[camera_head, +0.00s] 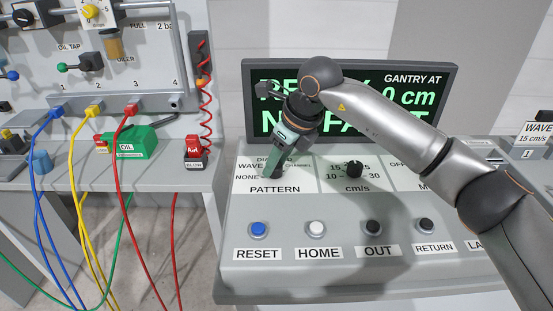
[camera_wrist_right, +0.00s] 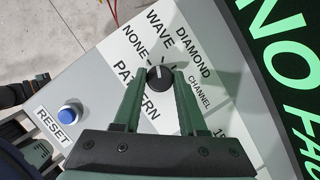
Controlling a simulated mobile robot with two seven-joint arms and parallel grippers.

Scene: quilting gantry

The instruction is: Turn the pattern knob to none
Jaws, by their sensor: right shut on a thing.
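The pattern knob (camera_wrist_right: 159,77) is a round black knob with a white mark, which in the right wrist view points up toward the WAVE label (camera_wrist_right: 160,31). The NONE label (camera_wrist_right: 134,48) lies up and left of the knob, with DIAMOND and CHANNEL to the right. My right gripper (camera_wrist_right: 158,82) is shut on the knob, with one green finger on each side. In the head view my right gripper (camera_head: 273,172) reaches down over the PATTERN dial and hides the knob. My left gripper is not in view.
The display (camera_head: 350,100) behind my right arm shows green text, partly covered. A cm/s knob (camera_head: 355,169) stands right of the gripper. The blue RESET button (camera_head: 258,229) and white HOME button (camera_head: 317,228) sit in front. An oil bench with cables (camera_head: 100,150) is at left.

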